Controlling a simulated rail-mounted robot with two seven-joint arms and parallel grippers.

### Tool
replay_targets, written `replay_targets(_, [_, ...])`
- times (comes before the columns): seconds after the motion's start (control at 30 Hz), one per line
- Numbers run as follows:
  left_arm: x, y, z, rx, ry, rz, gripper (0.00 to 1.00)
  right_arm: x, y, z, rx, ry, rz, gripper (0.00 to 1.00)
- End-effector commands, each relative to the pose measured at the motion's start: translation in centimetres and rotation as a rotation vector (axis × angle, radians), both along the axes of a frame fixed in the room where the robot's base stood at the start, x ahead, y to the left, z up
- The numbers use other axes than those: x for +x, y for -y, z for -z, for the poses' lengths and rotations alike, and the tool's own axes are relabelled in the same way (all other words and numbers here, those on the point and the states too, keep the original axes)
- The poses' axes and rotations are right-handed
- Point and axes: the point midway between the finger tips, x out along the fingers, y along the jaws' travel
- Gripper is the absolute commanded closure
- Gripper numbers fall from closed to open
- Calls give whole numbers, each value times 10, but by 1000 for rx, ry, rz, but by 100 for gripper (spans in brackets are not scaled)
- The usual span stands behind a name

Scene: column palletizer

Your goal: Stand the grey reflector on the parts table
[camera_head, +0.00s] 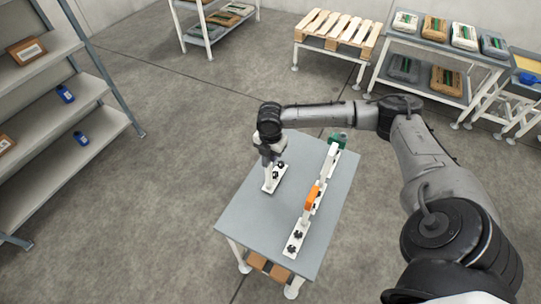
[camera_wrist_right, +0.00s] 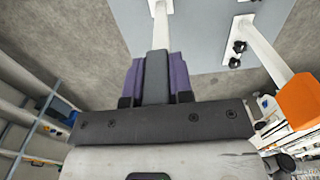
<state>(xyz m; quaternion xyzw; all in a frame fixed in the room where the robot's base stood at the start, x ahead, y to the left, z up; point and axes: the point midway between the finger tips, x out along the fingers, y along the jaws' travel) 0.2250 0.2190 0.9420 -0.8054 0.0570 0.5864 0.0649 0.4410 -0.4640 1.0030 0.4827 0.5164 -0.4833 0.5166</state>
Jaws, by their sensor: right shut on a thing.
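The grey reflector has a grey head (camera_wrist_right: 156,75), a white post (camera_wrist_right: 160,22) and a white base plate with black knobs, seen in the head view (camera_head: 269,187). My right gripper (camera_head: 268,157) is shut on the head; in the wrist view its purple-faced fingers (camera_wrist_right: 156,82) sit on both sides of it. The reflector looks upright, with its base over the left far part of the grey parts table (camera_head: 255,215). I cannot tell whether the base touches the tabletop. My left gripper is not in view.
On the table's right side stand an orange-headed reflector (camera_head: 312,196) and a green-headed one (camera_head: 339,139), in line on white bases. The table's left front is bare. Shelves (camera_head: 50,130) stand at left; a pallet stand (camera_head: 335,32) and loaded bench (camera_head: 445,60) stand behind.

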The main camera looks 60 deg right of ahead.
Motion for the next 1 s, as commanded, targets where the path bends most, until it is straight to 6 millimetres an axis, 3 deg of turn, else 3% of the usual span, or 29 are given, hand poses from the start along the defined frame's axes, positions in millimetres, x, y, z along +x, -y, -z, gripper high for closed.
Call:
replay_targets(0.1, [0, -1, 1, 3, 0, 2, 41, 0, 1, 9, 0, 0, 1, 100])
replay_targets(0.43, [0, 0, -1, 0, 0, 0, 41, 0, 0, 10, 0, 1, 1, 100])
replay_targets(0.47, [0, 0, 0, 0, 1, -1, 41, 0, 0, 11, 0, 0, 0, 76])
replay_targets(0.7, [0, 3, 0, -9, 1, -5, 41, 0, 0, 11, 0, 0, 0, 53])
replay_targets(1.0, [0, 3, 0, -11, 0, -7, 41, 0, 1, 8, -1, 1, 0, 53])
